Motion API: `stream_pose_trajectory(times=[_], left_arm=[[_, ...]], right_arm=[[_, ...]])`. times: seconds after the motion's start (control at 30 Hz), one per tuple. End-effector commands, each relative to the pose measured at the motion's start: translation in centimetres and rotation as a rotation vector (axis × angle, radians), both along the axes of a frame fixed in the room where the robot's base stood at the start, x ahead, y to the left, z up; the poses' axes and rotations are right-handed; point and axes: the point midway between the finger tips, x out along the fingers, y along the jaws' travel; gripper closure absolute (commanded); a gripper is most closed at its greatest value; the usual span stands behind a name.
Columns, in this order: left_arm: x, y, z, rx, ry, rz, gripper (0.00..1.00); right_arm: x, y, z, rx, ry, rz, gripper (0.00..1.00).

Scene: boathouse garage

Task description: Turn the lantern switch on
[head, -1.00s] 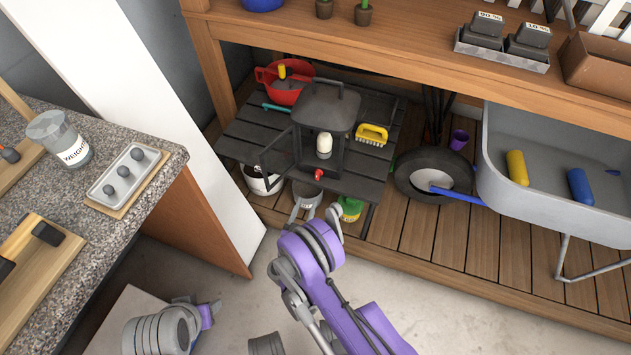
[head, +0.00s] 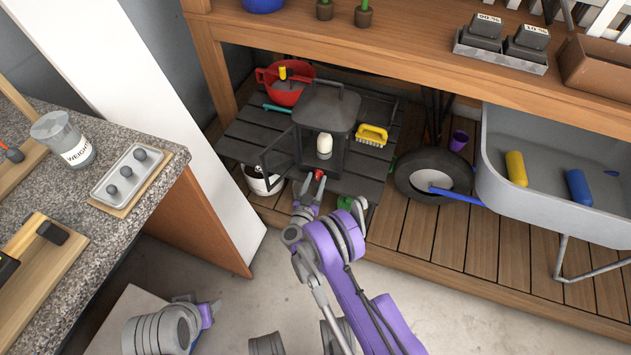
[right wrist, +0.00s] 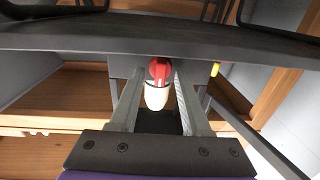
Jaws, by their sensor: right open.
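The dark grey lantern (head: 327,106) stands on the slatted shelf under the workbench, its small glass door swung open to the left. A white bulb (head: 324,145) is inside. The red switch (head: 320,174) is low on its front. My right gripper (head: 315,183) is open and right at the switch. I cannot tell whether the fingers touch the switch. My left gripper is not clearly in view.
A red bowl (head: 285,84) and a yellow brush (head: 371,135) flank the lantern on the shelf (head: 240,133). A white bucket (head: 262,181) is below at left. A wheelbarrow (head: 500,150) stands at right. The workbench top (head: 400,55) overhangs the lantern.

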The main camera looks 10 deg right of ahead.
Motion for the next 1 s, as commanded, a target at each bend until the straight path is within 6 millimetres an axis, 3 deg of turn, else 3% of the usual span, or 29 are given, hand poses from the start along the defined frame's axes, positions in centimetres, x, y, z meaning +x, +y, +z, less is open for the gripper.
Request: stream_pose_trajectory(times=[0.1, 0.3, 0.37, 0.77, 1.0], left_arm=[[0.0, 0.0, 0.0, 0.0, 0.0, 0.0, 0.5], [0.0, 0.0, 0.0, 0.0, 0.0, 0.0, 0.5], [0.0, 0.0, 0.0, 0.0, 0.0, 0.0, 0.5], [0.0, 0.0, -0.2, 0.0, 0.001, 0.0, 0.5], [0.2, 0.0, -1.4, 0.0, 0.004, 0.0, 0.5]], right_arm=[[0.0, 0.0, 0.0, 0.0, 0.0, 0.0, 0.56], [0.0, 0.0, 0.0, 0.0, 0.0, 0.0, 0.92], [0.0, 0.0, 0.0, 0.0, 0.0, 0.0, 1.0], [-0.1, 0.0, -0.1, 0.011, -0.007, -0.001, 1.0], [-0.1, 0.0, -0.2, 0.092, -0.052, -0.001, 1.0]])
